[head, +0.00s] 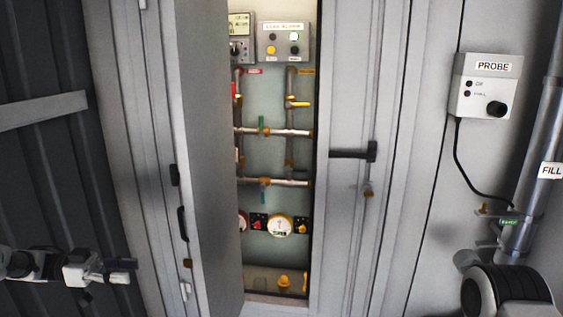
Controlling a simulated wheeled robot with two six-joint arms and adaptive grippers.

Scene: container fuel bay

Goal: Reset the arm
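My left gripper (122,271) is at the lower left, in front of the dark corrugated wall. It points right toward the open cabinet door and is apart from it. Its fingers are small and seen side-on, so I cannot tell whether they are open or shut; I see no object in them. At the lower right only a rounded black and grey part of my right arm shows. My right gripper is out of the frame.
The tall cabinet has its left door (210,170) swung open. Inside are pipes with coloured valve handles, a round gauge (279,226) and an alarm panel (284,42). The right door (350,230) has a black handle (355,153). A PROBE box (486,87) and a fill pipe (537,140) are at right.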

